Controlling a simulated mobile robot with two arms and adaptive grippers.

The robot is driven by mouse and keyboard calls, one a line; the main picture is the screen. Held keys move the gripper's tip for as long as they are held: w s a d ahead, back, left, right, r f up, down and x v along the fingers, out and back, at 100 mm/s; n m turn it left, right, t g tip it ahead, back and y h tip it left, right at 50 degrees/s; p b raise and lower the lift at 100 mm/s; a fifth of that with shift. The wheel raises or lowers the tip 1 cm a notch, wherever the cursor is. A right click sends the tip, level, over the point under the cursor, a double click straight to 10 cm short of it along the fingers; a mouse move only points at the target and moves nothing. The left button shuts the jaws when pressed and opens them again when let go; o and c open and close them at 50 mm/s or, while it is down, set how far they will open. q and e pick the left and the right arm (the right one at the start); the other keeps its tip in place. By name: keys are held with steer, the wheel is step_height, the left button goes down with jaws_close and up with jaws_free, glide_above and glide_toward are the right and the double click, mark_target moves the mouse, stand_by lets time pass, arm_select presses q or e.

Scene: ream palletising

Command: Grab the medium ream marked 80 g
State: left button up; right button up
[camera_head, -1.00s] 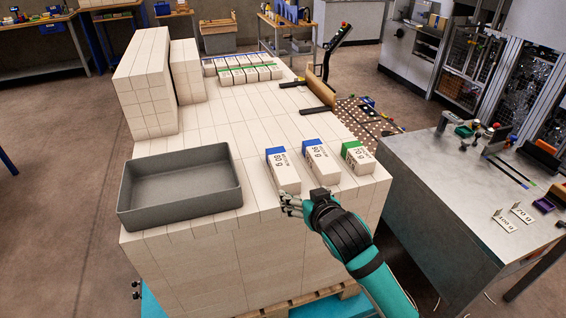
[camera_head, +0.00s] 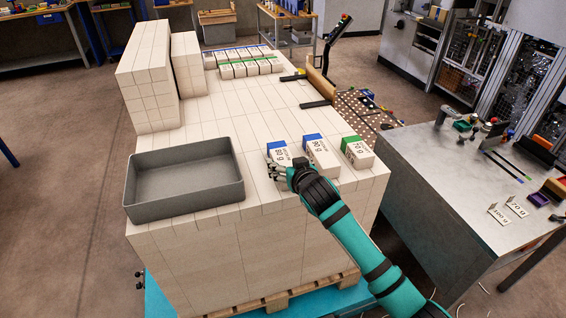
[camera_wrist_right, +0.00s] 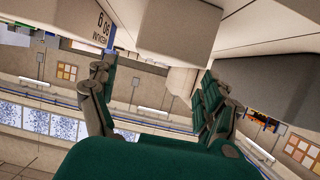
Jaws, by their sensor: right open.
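The 80 g ream (camera_head: 278,149), white with a blue end, lies leftmost of three reams on the pallet stack's near right part. My right gripper (camera_head: 282,170) is open at its near end and hides part of it. In the right wrist view, a plain white ream end (camera_wrist_right: 179,30) shows ahead, between my open right fingers (camera_wrist_right: 155,88); I cannot tell whether they touch it. To its right in the head view lies the 90 g ream (camera_head: 322,155), blue-ended, also seen in the wrist view (camera_wrist_right: 97,22). My left gripper is not in view.
A green-ended 70 g ream (camera_head: 358,153) lies at the right. A grey tray (camera_head: 185,205) stands left on the stack. Rows of reams (camera_head: 245,70) lie at the back. A metal table (camera_head: 440,185) stands at the right. The stack's middle is clear.

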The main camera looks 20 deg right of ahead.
mark_target(283, 157)
steer(key=shift+p+x, duration=0.6)
steer(key=shift+x, duration=1.85)
steer(key=c, duration=1.5)
steer(key=shift+r, duration=0.1)
steer(key=shift+c, duration=0.6)
